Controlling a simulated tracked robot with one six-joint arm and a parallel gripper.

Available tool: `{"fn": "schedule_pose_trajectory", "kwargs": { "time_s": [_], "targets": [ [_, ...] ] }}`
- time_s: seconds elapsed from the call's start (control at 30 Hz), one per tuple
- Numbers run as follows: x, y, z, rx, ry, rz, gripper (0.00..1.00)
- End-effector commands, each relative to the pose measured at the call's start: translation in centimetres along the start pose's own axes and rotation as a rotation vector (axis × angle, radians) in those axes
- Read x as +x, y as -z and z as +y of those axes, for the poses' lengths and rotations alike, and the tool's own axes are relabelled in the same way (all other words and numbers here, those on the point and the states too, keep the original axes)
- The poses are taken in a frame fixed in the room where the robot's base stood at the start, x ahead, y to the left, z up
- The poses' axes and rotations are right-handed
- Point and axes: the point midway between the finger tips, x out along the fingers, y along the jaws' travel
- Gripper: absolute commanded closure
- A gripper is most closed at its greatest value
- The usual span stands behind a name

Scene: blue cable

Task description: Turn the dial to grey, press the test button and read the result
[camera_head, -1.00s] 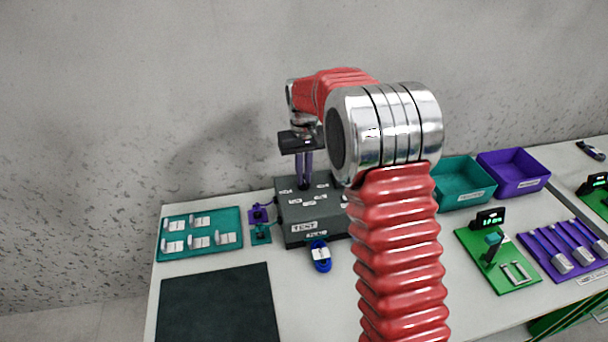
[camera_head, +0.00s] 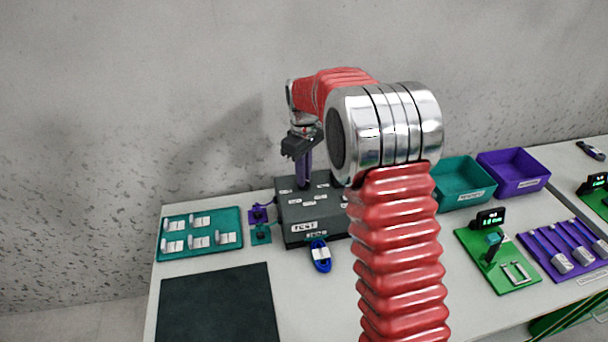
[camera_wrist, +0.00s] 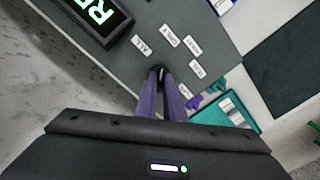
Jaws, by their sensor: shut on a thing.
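The dark grey test box (camera_head: 292,240) stands at the back of the table, with a TEST label (camera_head: 304,226) on its front part. My gripper (camera_head: 303,186) points down onto the box top. In the wrist view its purple fingers (camera_wrist: 161,76) are shut on the small dark dial knob (camera_wrist: 161,71), which they mostly hide. Small white labels ring the dial, one reading ALL (camera_wrist: 141,46); the pointer's direction cannot be told. A black display (camera_wrist: 97,14) shows green letters beginning "RE", cut off by the frame. The test button cannot be made out.
A coiled blue cable (camera_head: 320,256) lies before the box. Purple (camera_head: 258,214) and teal (camera_head: 261,234) connectors sit at its left, beside a teal tray (camera_head: 202,232). A dark mat (camera_head: 218,305) lies in front. Teal (camera_head: 463,183) and purple (camera_head: 514,173) bins stand right.

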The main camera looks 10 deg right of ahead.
Motion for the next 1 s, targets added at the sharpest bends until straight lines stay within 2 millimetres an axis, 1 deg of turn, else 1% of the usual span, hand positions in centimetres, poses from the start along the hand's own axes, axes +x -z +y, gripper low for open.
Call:
{"fn": "schedule_pose_trajectory", "kwargs": {
  "time_s": [0.47, 0.5, 0.77, 1.0],
  "targets": [
    [-0.05, -0.02, 0.08, -0.027, -0.002, 0.000, 1.00],
    [-0.05, -0.02, 0.09, -0.027, -0.002, 0.000, 0.91],
    [-0.03, 0.00, 0.04, -0.027, -0.001, 0.000, 0.73],
    [-0.05, 0.01, 0.01, -0.027, -0.001, 0.000, 0.73]
  ]
}}
